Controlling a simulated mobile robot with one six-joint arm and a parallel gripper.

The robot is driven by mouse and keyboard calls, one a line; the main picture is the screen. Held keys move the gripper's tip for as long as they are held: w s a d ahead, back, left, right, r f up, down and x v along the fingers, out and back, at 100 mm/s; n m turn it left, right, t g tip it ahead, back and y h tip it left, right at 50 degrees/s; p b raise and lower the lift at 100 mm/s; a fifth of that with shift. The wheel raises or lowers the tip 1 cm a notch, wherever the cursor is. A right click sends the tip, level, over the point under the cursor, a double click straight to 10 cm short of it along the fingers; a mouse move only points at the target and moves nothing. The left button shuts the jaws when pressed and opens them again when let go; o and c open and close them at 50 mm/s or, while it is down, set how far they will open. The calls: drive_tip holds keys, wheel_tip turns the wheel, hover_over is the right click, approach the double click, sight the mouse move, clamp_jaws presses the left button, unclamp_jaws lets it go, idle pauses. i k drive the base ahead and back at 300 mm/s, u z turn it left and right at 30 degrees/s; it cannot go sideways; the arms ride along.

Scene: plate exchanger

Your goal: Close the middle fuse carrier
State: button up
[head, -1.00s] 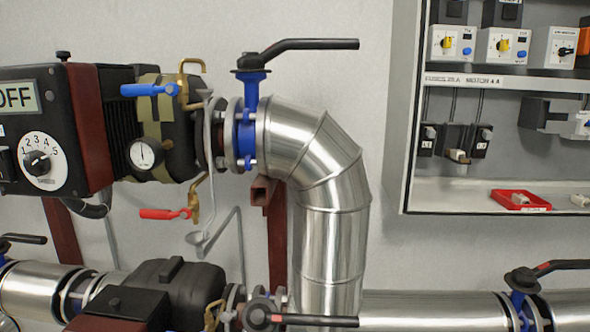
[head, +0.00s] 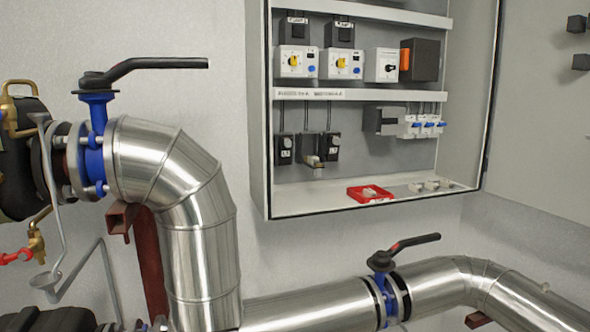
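The fuse carriers hang in a row on the lower left of the open electrical cabinet (head: 258,150) in the head view. The left carrier (head: 284,150) and the right carrier (head: 333,147) are black, upright blocks. The middle fuse carrier (head: 307,147) between them has a pale fuse-like piece (head: 313,161) at its lower front and appears tilted forward, out of line with its neighbours. Fine detail is too small to tell. My gripper is not in view.
A red tray (head: 370,193) with a pale piece stands on the cabinet floor, with loose pale pieces (head: 430,186) to its right. The cabinet door (head: 540,110) stands open at right. A black valve lever (head: 160,64) and a silver pipe (head: 195,220) stand left of the cabinet.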

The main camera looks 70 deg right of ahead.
sight(318, 167)
drive_tip(key=z, duration=1.15)
drive_tip(key=k, duration=0.1)
drive_tip(key=u, duration=2.4)
drive_tip(key=k, duration=0.2)
drive_tip(key=z, duration=4.6)
drive_tip(key=i, duration=0.15)
drive_tip(key=u, duration=1.55)
